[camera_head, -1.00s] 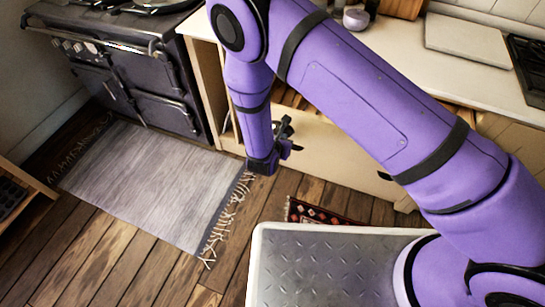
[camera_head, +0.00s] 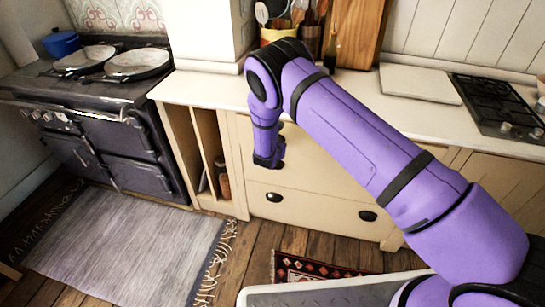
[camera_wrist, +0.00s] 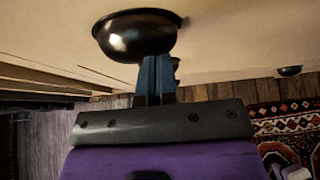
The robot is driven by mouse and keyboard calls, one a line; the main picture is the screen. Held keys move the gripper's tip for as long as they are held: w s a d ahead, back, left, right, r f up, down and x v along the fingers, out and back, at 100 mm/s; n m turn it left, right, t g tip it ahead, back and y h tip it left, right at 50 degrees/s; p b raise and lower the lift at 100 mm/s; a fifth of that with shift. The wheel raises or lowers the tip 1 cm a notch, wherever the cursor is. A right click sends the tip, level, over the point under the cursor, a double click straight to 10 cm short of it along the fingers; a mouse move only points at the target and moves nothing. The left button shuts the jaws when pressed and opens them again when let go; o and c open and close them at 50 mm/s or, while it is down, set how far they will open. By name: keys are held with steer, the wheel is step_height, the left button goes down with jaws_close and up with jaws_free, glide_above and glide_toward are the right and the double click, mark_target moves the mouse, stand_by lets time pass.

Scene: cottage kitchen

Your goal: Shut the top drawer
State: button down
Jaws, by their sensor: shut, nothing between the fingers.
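The cream drawer unit stands under the counter, with the top drawer's front (camera_head: 320,150) partly hidden behind my arm. In the head view no clear gap shows around that front, so I cannot tell if it is fully flush. My gripper (camera_wrist: 158,78) is shut and empty, its blue-grey fingers upright in the wrist view. A black cup handle (camera_wrist: 137,38) is just beyond the fingertips; I cannot tell if they touch it. In the head view my gripper (camera_head: 279,152) is dark and small, close to the drawer front. The lower drawer (camera_head: 320,205) looks shut.
The lower drawer has two black cup handles (camera_head: 274,197) (camera_head: 367,215). Open slot shelves (camera_head: 207,160) and the black stove (camera_head: 95,125) stand to the left. A grey rug (camera_head: 125,245) and a red patterned rug (camera_head: 300,268) lie on the wooden floor.

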steer(key=shift+w+d+r, duration=0.1)
steer(key=shift+w+d, duration=0.15)
steer(key=shift+w, duration=0.3)
steer(key=shift+w+d, duration=0.2)
steer(key=shift+w, duration=0.35)
